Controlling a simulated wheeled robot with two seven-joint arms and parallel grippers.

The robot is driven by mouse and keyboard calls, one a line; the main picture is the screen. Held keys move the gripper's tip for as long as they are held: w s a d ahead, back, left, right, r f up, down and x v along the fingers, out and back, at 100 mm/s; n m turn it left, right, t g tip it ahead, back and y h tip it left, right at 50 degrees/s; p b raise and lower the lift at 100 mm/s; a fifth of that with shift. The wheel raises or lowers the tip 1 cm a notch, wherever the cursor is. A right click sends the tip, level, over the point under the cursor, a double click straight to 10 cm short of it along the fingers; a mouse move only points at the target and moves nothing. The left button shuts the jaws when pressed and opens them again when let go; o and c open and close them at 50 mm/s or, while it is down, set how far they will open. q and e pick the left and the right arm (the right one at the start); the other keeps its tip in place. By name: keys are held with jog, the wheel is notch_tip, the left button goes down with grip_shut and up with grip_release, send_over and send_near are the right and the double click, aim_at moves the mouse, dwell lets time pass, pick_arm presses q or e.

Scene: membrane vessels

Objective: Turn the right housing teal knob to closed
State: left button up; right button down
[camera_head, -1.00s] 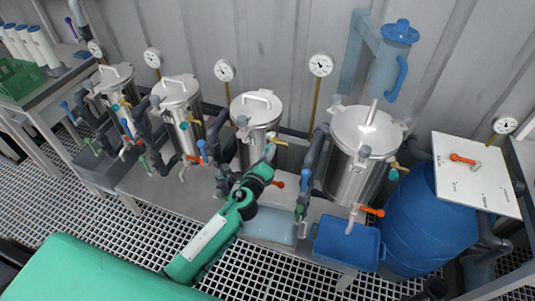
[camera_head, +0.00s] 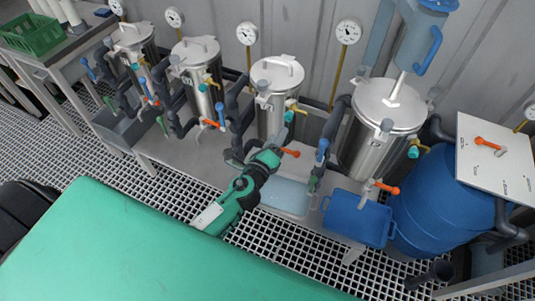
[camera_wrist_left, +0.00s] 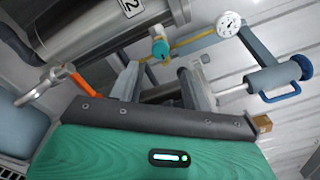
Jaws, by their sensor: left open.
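A teal knob (camera_head: 289,115) with a yellow stem sits on the right side of the third steel vessel (camera_head: 278,105) from the left. In the left wrist view the teal knob (camera_wrist_left: 160,57) shows ahead of the two fingers, under a steel vessel (camera_wrist_left: 95,25) marked 2. My left gripper (camera_head: 282,136) is close in front of that vessel, just below the knob. In the wrist view its fingers (camera_wrist_left: 163,86) are apart, with nothing held between them. Whether a finger touches the knob cannot be told. My right gripper is not in view.
An orange lever (camera_head: 290,152) is close to the gripper's right; it also shows in the wrist view (camera_wrist_left: 86,86). A blue-handled valve (camera_head: 322,150) and grey pipes stand nearby. A blue bin (camera_head: 357,218) and blue barrel (camera_head: 425,205) are at right.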

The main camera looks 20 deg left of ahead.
pick_arm(q)
jog(key=s+b, duration=0.1)
jog(key=s, duration=0.5)
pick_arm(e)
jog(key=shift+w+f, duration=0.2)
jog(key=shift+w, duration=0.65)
pick_arm(q)
jog(key=shift+a, duration=0.1)
